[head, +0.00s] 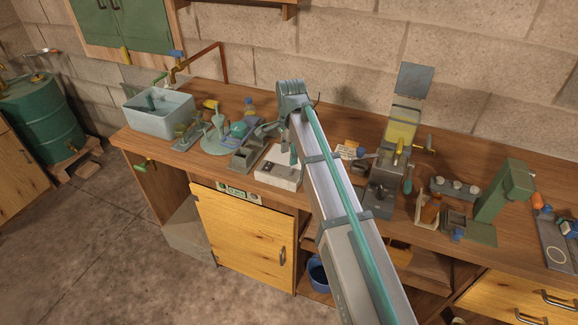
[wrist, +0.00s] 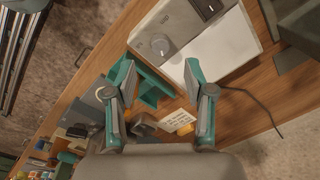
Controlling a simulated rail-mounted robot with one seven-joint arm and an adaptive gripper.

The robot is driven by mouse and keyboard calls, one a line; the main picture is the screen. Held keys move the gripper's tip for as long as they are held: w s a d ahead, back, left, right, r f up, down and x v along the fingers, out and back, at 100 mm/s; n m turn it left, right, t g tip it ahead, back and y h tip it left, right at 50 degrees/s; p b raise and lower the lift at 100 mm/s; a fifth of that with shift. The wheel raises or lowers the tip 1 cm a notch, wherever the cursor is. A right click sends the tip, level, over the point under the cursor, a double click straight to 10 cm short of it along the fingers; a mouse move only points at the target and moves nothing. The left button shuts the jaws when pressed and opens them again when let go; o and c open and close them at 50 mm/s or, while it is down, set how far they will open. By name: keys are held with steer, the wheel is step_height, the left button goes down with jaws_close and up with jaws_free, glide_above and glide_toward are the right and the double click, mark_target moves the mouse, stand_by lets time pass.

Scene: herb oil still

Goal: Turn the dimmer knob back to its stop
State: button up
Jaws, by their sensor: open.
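The dimmer knob (wrist: 160,45) is a small round grey knob on the grey face of a white box (wrist: 213,48), beside a dark switch (wrist: 207,8). In the head view the white box (head: 284,180) stands near the bench's front edge, partly hidden by my arm. My gripper (wrist: 159,75) is open and empty. In the wrist view its two fingers point toward the knob, which shows just beyond and between the fingertips, apart from them. In the head view my gripper (head: 286,146) is over the box's back area. The knob's pointer is too small to read.
A machine with a yellow part (head: 400,133) stands right of my arm. A sink (head: 158,112) is at the bench's left end. A dark cable (wrist: 262,105) runs across the bench beside the white box.

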mark_target(289, 169)
steer(key=shift+w+f+p, duration=0.1)
steer(key=shift+f+p, duration=0.65)
steer(key=shift+f, duration=2.65)
jaws_close()
